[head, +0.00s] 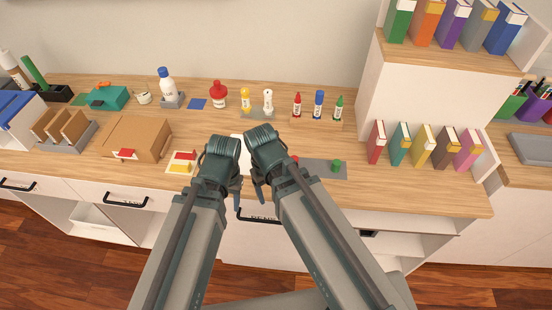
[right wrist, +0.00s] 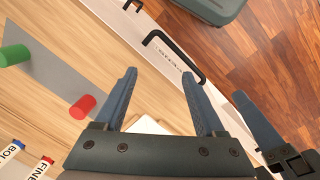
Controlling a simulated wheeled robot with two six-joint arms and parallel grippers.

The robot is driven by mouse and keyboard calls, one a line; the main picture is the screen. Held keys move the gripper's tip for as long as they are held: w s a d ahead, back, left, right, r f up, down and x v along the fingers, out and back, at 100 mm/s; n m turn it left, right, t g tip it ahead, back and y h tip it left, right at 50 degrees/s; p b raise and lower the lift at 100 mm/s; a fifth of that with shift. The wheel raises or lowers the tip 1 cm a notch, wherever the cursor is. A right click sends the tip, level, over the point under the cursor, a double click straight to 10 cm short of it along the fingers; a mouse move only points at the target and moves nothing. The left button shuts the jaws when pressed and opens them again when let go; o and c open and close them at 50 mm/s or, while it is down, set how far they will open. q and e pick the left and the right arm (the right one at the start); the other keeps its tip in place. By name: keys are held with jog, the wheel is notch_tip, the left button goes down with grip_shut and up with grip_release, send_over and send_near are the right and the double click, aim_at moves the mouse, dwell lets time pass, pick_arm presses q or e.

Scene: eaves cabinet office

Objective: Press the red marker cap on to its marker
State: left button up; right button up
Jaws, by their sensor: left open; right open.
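The red marker (head: 297,107) stands upright at the left of a row with a blue marker (head: 318,107) and a green marker (head: 338,109). In the head view my right arm mostly hides the red cap; the green cap (head: 336,165) shows clearly. My right gripper (right wrist: 162,82) is open and empty, over the counter's front edge, apart from the red cap. My left gripper (head: 236,198) is open, close beside the right one, its fingers partly hidden.
A white sheet (right wrist: 150,126) lies under my grippers. Glue bottles, including a red one (head: 218,95), stand at the back. A cardboard box (head: 135,138) is at left, upright books (head: 422,145) at right. Drawer handles (right wrist: 174,52) project below the counter edge.

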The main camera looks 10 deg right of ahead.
jog(key=w+d+r+n+p, duration=0.2)
jog(key=w+d+r+p, duration=0.1)
jog(key=w+r+p, duration=0.25)
pick_arm(q)
notch_tip(320, 180, up, 12)
jog(key=p, duration=0.5)
pick_arm(e)
notch_tip(320, 180, up, 6)
jog(key=n+y, duration=0.1)
jog(key=n, duration=0.1)
send_over(294, 159)
pick_arm(q)
notch_tip(294, 159, down, 9)
jog(key=b, duration=0.9)
pick_arm(e)
jog(key=f, duration=0.8)
jog(key=shift+w+d+f, duration=0.1)
jog(key=shift+d+f, duration=0.1)
jog(key=shift+f, duration=0.15)
pick_arm(q)
jog(key=shift+f, duration=0.1)
pick_arm(e)
notch_tip(294, 159, down, 5)
jog(key=b, duration=0.5)
jog(key=shift+a+f, duration=0.1)
jog(key=shift+f, duration=0.1)
pick_arm(q)
notch_tip(294, 159, down, 5)
jog(key=shift+f, duration=0.1)
